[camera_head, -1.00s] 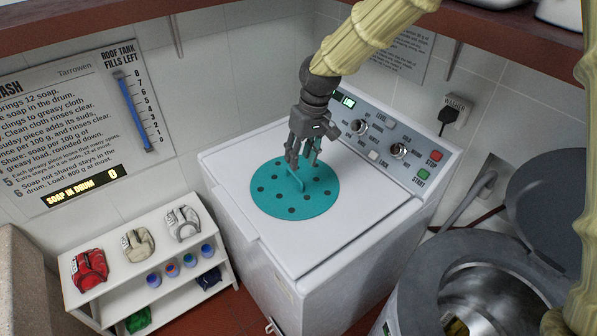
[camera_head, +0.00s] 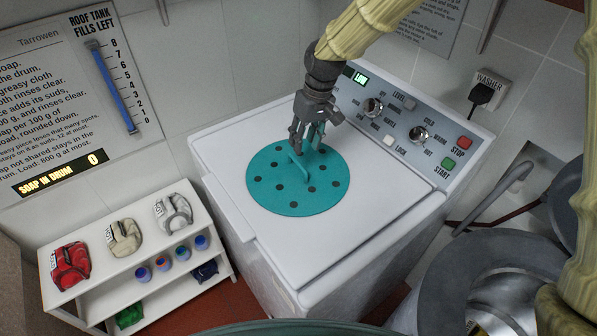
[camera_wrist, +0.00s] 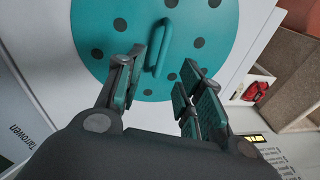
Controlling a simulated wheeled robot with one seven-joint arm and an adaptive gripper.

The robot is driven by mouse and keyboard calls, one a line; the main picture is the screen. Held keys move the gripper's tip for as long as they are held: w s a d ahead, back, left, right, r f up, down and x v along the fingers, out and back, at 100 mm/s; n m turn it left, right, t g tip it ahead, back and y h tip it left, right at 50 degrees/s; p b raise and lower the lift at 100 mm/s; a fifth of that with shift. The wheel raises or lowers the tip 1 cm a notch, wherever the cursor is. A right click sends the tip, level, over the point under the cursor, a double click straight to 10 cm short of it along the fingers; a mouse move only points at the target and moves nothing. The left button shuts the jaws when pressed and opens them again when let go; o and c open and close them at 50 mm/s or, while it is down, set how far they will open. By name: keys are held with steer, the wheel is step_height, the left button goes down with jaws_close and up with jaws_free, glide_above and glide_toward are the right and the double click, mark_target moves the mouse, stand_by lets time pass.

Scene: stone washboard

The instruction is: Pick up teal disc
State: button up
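The teal disc (camera_head: 262,180) is flat and round, with dark dots and a raised teal bar handle. It lies on the white top of the washer (camera_head: 345,215). My gripper (camera_head: 306,146) points down over the disc, at its handle. In the wrist view the disc (camera_wrist: 110,70) fills the upper middle, and its handle lies near the gap between my two spread fingers (camera_wrist: 164,62). The fingers look open, with gaps to the handle; whether a fingertip touches the disc cannot be told.
The washer's control panel (camera_head: 405,130) rises behind the disc. A white shelf (camera_head: 95,290) with red, beige and grey bags (camera_head: 173,211) and small cups stands at left. An open grey drum (camera_head: 475,260) stands at right. Washer top around the disc is clear.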

mark_target(298, 162)
steer(key=f, duration=0.1)
steer(key=a+f, duration=0.1)
steer(key=f, duration=0.1)
steer(key=shift+w+f+p, duration=0.15)
steer(key=shift+f+p, duration=0.05)
steer(key=shift+p, duration=0.2)
steer(key=shift+a+f+p, duration=0.1)
steer(key=shift+f+p, duration=0.3)
steer(key=shift+f, duration=0.25)
steer(key=shift+a+f+p, duration=0.2)
steer(key=shift+f+p, duration=0.3)
steer(key=shift+f, duration=0.65)
steer(key=shift+a+f+p, duration=0.2)
steer(key=shift+f+p, duration=0.3)
steer(key=shift+f, duration=0.6)
jaws_close()
